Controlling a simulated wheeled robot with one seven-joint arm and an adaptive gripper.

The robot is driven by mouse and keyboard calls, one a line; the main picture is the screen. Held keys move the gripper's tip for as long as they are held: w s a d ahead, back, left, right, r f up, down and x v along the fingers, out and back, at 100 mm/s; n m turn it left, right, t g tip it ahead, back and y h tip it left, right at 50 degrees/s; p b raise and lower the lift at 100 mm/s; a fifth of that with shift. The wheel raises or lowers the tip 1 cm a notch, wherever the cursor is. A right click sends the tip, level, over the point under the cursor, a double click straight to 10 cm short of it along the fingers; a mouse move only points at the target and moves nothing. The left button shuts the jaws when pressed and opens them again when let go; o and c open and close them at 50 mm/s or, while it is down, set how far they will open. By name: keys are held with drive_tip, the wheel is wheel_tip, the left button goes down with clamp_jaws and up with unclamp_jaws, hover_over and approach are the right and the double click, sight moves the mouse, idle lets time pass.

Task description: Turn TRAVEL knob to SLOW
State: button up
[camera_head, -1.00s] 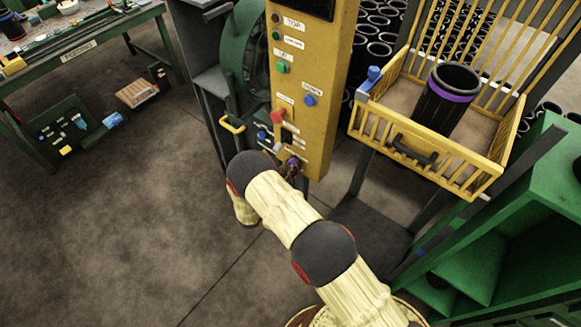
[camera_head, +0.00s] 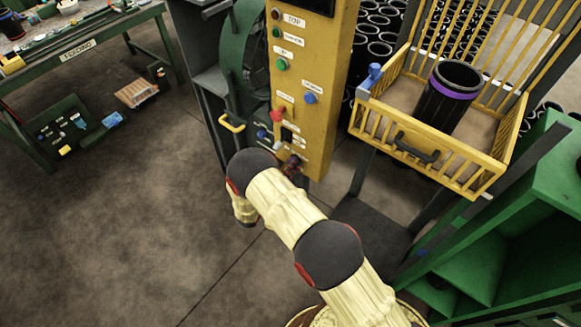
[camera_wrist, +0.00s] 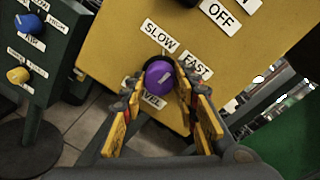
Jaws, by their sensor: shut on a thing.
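The purple TRAVEL knob (camera_wrist: 159,77) sits on the yellow panel (camera_wrist: 110,45) in the wrist view. A pale line on its face slants up and right, roughly toward the FAST label (camera_wrist: 197,66). The SLOW label (camera_wrist: 160,36) is above the knob. The TRAVEL label (camera_wrist: 150,102) below it is partly covered by a finger. My gripper (camera_wrist: 160,80) is shut on the knob, with one finger on each side. In the head view my gripper (camera_head: 292,164) is small and dark at the lower panel, and the knob cannot be made out there.
An OFF label (camera_wrist: 221,17) is near the knob at the panel's top right. A dark box with blue (camera_wrist: 30,23) and yellow (camera_wrist: 18,75) knobs stands left. A yellow basket (camera_head: 425,160) stands right.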

drive_tip(key=shift+w+a+n+g, duration=0.1)
drive_tip(key=shift+n+g, duration=0.2)
drive_tip(key=shift+n, duration=3)
drive_tip(key=o, duration=1.2)
drive_tip(key=shift+c, duration=0.2)
drive_tip(key=v, duration=1.2)
